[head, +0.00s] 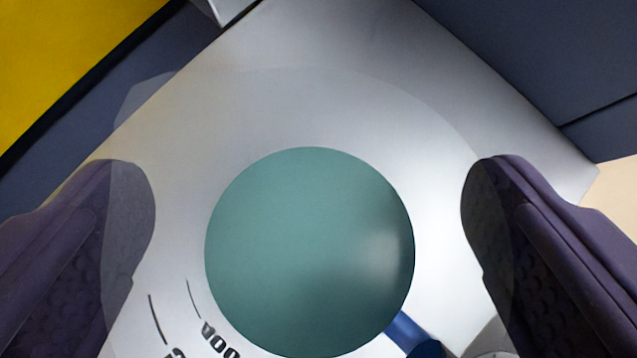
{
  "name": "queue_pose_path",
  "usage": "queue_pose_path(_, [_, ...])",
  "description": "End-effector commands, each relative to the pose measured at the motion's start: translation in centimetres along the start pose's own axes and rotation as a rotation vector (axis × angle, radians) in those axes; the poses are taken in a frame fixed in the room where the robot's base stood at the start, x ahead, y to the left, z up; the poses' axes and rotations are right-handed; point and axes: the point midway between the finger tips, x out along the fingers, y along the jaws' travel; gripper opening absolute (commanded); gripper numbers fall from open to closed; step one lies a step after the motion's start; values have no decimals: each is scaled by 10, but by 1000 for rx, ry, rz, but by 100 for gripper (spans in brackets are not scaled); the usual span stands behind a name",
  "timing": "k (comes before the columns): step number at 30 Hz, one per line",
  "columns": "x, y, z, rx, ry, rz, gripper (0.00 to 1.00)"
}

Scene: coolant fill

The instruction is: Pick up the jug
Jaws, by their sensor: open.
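The jug seems to be the round thing seen from straight above, with a smooth teal top (305,250) in the lower middle of the head view. A paler, see-through rounded outline surrounds the teal disc; I cannot tell whether it belongs to the jug. My gripper (308,195) is open, with one dark purple finger on each side of the teal disc. Clear gaps show between the disc and both fingers, and nothing is held. The jug's side and height are hidden from this angle.
A pale grey flat surface (330,45) lies around the disc. Dark printed letters (215,338) and a blue piece (412,335) show at the bottom. A yellow panel (60,60) is at upper left. Dark blue-grey panels (530,60) are at upper right.

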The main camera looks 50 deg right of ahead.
Motion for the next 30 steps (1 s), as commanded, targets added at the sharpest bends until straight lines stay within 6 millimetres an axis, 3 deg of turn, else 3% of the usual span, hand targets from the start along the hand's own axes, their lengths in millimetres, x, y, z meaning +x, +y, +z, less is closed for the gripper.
queue_pose_path(3, [16,0,2,0,0,1,100])
queue_pose_path(9, [16,0,0,0,0,-1,100])
queue_pose_path(15, [15,0,-1,0,0,-1,54])
queue_pose_path(18, [15,0,-1,1,1,-1,37])
queue_pose_path(30, [7,0,-10,0,2,-2,37])
